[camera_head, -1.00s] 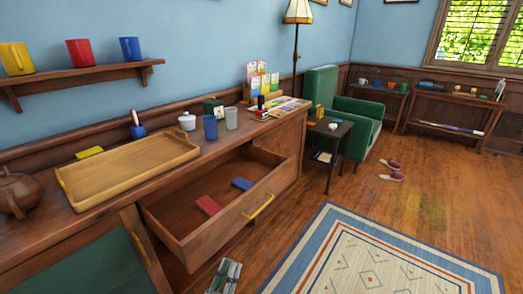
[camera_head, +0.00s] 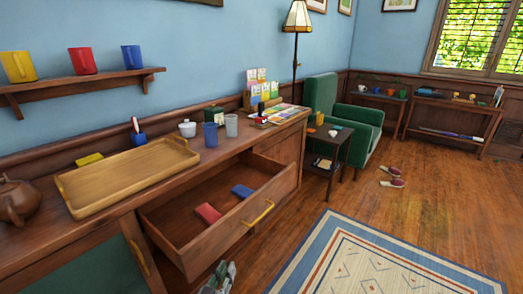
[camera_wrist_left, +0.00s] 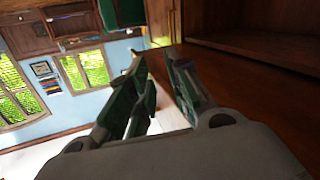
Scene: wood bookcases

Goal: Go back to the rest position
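My left gripper (camera_head: 222,268) shows at the bottom edge of the head view, in front of the open drawer (camera_head: 185,254) and low beside it. In the left wrist view its two dark fingers (camera_wrist_left: 158,58) stand apart with a clear gap and nothing between them. The drawer is pulled out and holds a red block (camera_head: 208,213) and a blue block (camera_head: 242,191) lying flat. My left gripper is apart from both blocks. Most of the left arm is out of the head view. My right gripper is in neither view.
A wooden tray (camera_head: 125,178), teapot (camera_head: 17,200), blue cup (camera_head: 210,134) and other items stand on the cabinet top. The yellow drawer handle (camera_head: 258,213) juts toward the room. Bare floor and a patterned rug (camera_head: 370,262) lie to the right, with slippers (camera_head: 392,183) beyond.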

